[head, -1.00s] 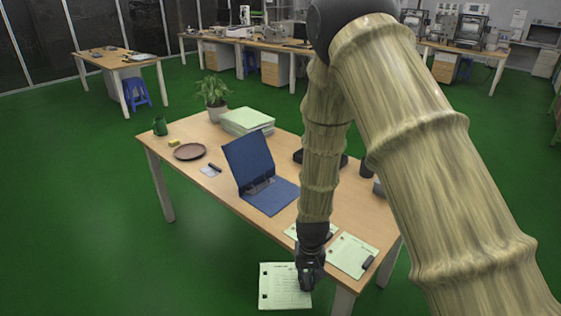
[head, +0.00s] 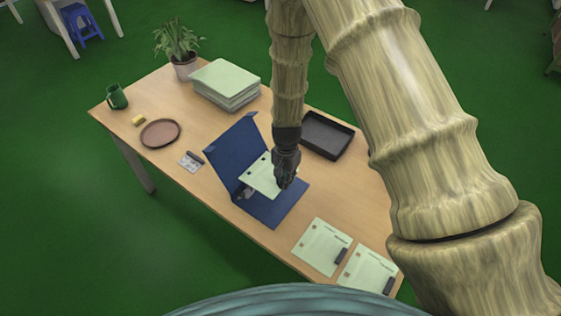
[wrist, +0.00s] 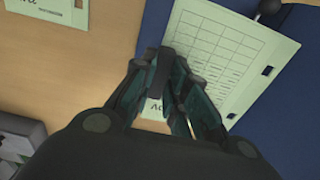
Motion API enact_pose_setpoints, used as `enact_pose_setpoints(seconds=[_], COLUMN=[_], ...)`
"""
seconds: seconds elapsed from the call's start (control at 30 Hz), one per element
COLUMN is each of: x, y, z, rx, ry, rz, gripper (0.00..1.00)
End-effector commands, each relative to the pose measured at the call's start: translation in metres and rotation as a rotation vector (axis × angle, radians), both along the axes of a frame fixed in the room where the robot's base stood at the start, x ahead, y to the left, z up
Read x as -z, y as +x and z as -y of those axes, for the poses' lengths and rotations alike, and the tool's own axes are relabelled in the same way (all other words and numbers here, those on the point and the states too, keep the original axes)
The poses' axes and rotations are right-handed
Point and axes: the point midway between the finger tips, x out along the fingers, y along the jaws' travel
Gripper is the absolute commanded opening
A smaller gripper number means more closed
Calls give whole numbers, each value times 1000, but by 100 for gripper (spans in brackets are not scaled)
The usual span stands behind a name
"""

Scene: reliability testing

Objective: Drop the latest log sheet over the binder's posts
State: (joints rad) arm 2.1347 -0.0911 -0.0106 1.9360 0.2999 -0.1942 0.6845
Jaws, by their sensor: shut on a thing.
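An open blue binder (head: 270,211) lies on the wooden table, its cover standing tilted up at the left. My gripper (head: 284,184) is shut on the edge of a pale green log sheet (head: 263,173) and holds it over the binder's inside. In the wrist view the held sheet (wrist: 228,48) shows a printed grid and dark holes along its far edge, with a dark round-ended part (wrist: 268,6) near one corner. My gripper (wrist: 165,75) hides part of the sheet's near edge. I cannot tell whether the holes line up with the posts.
Two more sheets with dark clips (head: 322,247) (head: 367,273) lie at the table's front right. A black tray (head: 327,136), paper stack (head: 226,85), potted plant (head: 178,45), brown plate (head: 160,133), green mug (head: 116,97) and yellow sponge (head: 138,120) stand around the binder.

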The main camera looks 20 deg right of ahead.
Motion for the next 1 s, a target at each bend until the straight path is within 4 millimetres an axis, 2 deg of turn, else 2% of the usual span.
enact_pose_setpoints(seconds=[0.3, 0.7, 1.0], x=[2, 41, 54], y=[-15, 7, 4], z=[0, 1, 1], rx=[0, 2, 1], ry=[0, 0, 0], rz=[16, -9, -6], gripper=[0, 0, 0])
